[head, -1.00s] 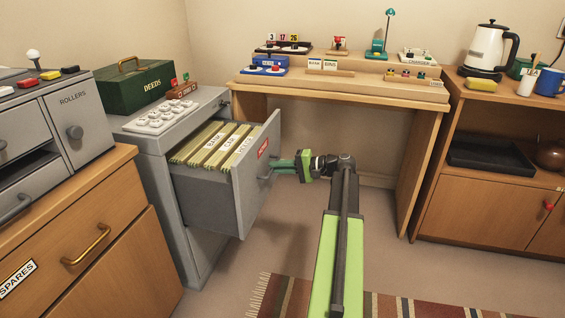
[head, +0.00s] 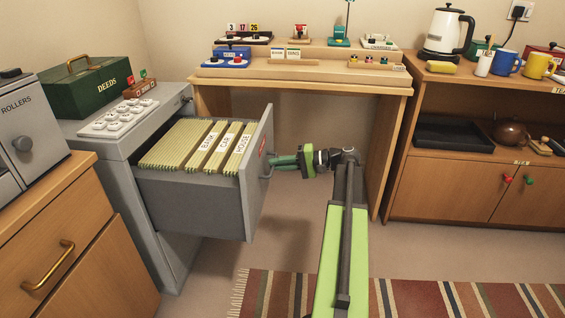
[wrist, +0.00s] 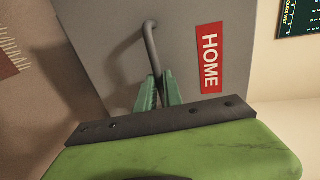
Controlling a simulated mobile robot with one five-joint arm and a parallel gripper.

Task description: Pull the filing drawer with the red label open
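The grey filing drawer (head: 192,205) is pulled well out of its cabinet (head: 130,165), with several hanging files (head: 205,148) showing inside. Its red label (wrist: 209,59) reads HOME in the wrist view. It also shows edge-on on the drawer front in the head view. The drawer's bar handle (wrist: 151,45) runs between my gripper's two green fingers in the wrist view. My gripper (head: 273,163) is at the drawer front, with its fingers closed around the handle. The exact contact at the fingertips is partly hidden.
A wooden cabinet with a brass handle (head: 48,265) stands at the left. A desk (head: 300,82) is behind, and a low cupboard (head: 450,185) is at the right. A striped rug (head: 450,297) lies in front. The floor right of the drawer is open.

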